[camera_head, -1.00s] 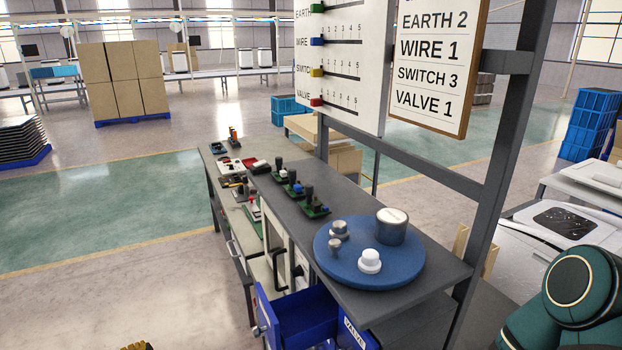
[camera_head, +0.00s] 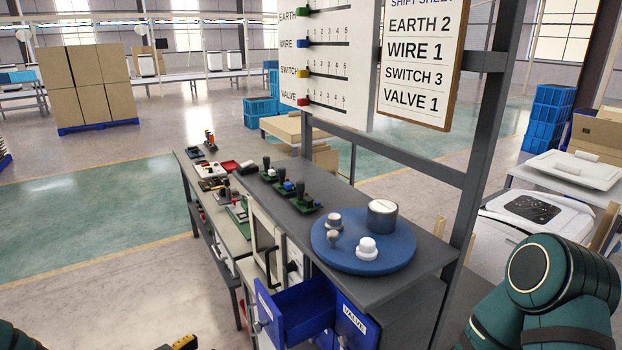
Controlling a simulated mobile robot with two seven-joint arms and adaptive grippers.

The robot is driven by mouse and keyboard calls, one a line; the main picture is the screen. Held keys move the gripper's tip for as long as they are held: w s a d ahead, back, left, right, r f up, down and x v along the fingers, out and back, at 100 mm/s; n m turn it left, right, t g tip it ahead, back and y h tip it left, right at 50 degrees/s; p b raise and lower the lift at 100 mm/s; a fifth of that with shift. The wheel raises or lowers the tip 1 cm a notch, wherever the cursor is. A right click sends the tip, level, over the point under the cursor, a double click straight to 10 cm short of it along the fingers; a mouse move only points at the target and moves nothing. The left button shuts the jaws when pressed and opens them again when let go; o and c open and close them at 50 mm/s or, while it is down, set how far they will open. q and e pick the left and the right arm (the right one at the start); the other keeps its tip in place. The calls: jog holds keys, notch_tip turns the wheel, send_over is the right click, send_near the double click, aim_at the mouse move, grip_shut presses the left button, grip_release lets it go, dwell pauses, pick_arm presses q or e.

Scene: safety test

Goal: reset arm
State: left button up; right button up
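My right arm (camera_head: 555,290) shows at the lower right as teal links; its gripper is out of the picture. A small teal piece of my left arm (camera_head: 14,336) shows in the bottom left corner. A yellow and black part (camera_head: 183,342) pokes up at the bottom edge, cut off by the frame. I cannot tell whether it is my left gripper or something in it. No fingertips show clearly.
A workbench (camera_head: 385,285) carries a blue round tray (camera_head: 340,262) with metal and white parts, and small green switch boards (camera_head: 304,205). An open blue drawer (camera_head: 300,310) juts out in front. A sign board (camera_head: 420,65) hangs from the frame. Floor at left is clear.

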pick_arm(q)
jog(key=s+d+f+n+g+y, duration=0.3)
jog(key=d+f+n+g, duration=0.15)
jog(key=d+f, duration=0.5)
jog(key=s+d+f+n+g, duration=0.1)
jog(key=s+d+f+g, duration=0.1)
jog(key=s, duration=0.3)
jog(key=s+d+f+n+g+y, duration=0.1)
jog(key=s+d+g, duration=0.3)
jog(key=s, duration=0.1)
jog(key=shift+s+d+f+y, duration=0.3)
jog(key=shift+f, duration=0.1)
jog(key=shift+n, duration=0.25)
